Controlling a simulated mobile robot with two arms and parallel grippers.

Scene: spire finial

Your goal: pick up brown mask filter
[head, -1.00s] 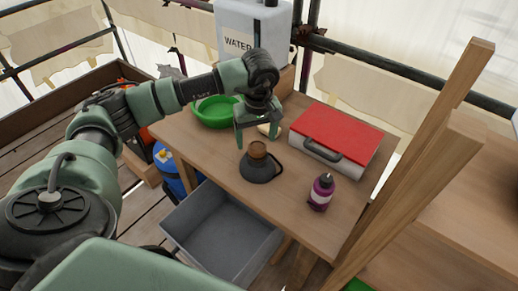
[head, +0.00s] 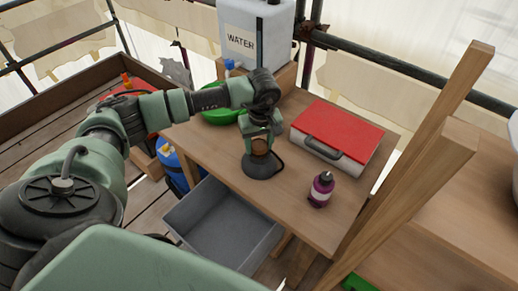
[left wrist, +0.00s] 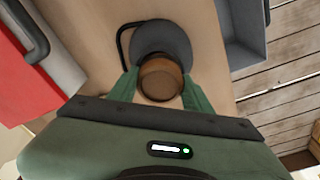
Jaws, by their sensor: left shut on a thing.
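The brown mask filter (head: 259,146) sits on top of a dark grey mask body (head: 262,168) on the wooden table. In the left wrist view the filter (left wrist: 161,78) is a round brown cap between my fingers, with the dark mask (left wrist: 160,40) just beyond it. My left gripper (head: 260,148) points down over the mask and is shut on the filter, one finger on each side. A dark strap loops beside the mask. My right gripper is in neither view.
A red-lidded case (head: 336,133) and a purple bottle (head: 321,189) stand right of the mask. A green bowl (head: 219,117) and a water container (head: 254,37) are behind. An open grey drawer (head: 222,232) juts out in front, and a wooden post (head: 421,165) rises at right.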

